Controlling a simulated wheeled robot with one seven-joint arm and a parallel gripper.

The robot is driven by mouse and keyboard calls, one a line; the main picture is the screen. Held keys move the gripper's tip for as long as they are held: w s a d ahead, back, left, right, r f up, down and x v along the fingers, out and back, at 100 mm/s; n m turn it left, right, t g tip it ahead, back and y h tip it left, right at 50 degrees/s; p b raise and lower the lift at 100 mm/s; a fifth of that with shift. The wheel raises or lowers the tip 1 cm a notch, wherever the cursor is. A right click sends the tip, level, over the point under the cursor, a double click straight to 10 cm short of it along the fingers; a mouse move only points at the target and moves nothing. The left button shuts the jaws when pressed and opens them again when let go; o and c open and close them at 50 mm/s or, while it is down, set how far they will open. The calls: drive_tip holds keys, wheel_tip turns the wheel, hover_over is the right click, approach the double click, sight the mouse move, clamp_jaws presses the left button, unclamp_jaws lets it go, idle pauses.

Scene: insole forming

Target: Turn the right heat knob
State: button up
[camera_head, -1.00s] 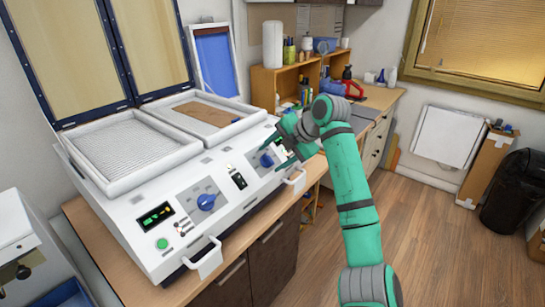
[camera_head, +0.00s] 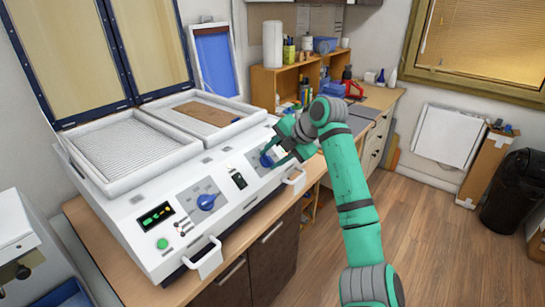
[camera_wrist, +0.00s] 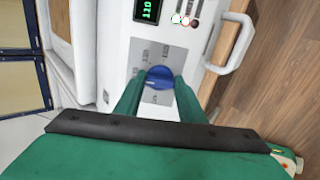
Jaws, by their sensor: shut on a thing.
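The right heat knob (camera_head: 266,159) is a blue dial on a grey scale plate at the right end of the white machine's sloped front panel. In the wrist view the blue knob (camera_wrist: 159,77) sits between the two green fingertips. My gripper (camera_head: 279,158) is at the knob, its fingers shut on it from both sides; it also shows in the wrist view (camera_wrist: 158,82). Part of the knob is hidden by the fingers. The left heat knob (camera_head: 206,202) is a similar blue dial farther left on the panel, with nothing touching it.
The white machine (camera_head: 130,212) stands on a wooden counter. A white front handle (camera_head: 296,178) juts out near my gripper, and another handle (camera_head: 203,252) is farther left. A green display (camera_wrist: 146,10) and small indicator lights show beside the knob.

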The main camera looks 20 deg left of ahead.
drive_tip(key=n, duration=0.3)
drive_tip(key=shift+d+n, duration=0.15)
drive_tip(key=shift+n, duration=0.25)
drive_tip(key=n, duration=0.4)
drive_tip(key=shift+r+n, duration=0.1)
drive_tip(key=shift+n, duration=0.2)
drive_tip(key=n, duration=0.7)
drive_tip(key=shift+n, duration=0.9)
drive_tip(key=o, duration=1)
drive_tip(key=shift+s, duration=0.1)
drive_tip(key=shift+o, duration=0.2)
